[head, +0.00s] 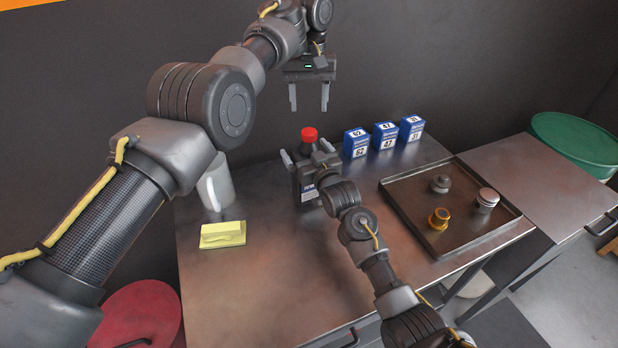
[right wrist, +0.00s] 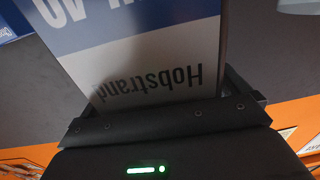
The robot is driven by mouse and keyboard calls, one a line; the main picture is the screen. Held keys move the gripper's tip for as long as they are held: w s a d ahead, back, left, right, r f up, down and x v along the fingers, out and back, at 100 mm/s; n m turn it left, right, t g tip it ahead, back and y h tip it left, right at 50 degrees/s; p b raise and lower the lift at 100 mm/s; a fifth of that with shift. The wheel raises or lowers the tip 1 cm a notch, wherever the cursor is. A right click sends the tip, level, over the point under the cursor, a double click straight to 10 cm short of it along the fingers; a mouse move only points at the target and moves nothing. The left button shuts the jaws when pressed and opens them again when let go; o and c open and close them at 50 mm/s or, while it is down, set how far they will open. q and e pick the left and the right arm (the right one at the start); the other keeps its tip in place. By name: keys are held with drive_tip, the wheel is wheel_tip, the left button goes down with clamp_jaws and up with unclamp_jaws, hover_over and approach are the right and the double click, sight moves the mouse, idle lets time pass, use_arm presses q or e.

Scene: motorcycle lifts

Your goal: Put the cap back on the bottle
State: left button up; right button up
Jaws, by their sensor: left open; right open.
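A dark bottle (head: 306,192) with a white and blue label stands near the back of the metal table. A red cap (head: 309,134) shows at its top, on the dark neck; I cannot tell whether it is seated fully. My right gripper (head: 306,152) is open, with its fingers on either side of the bottle's upper part. In the right wrist view the bottle's label (right wrist: 165,60) fills the space in front of the palm; finger contact is unclear. My left gripper (head: 309,107) is open and empty, pointing down above the cap and apart from it.
Several blue boxes (head: 385,137) stand behind, right of the bottle. A tray (head: 400,205) with metal parts lies on the right. The table's front middle is clear.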

sight(309, 131)
drive_tip(key=shift+w+a, duration=0.15)
drive_tip(key=shift+w, duration=0.15)
drive_tip(key=c, duration=1.4)
use_arm(q)
drive_tip(key=shift+n, duration=0.3)
use_arm(e)
drive_tip(key=shift+c, duration=1.2)
use_arm(q)
drive_tip(key=n, duration=0.4)
use_arm(e)
drive_tip(key=shift+c, duration=0.3)
use_arm(q)
drive_tip(key=shift+f, duration=4)
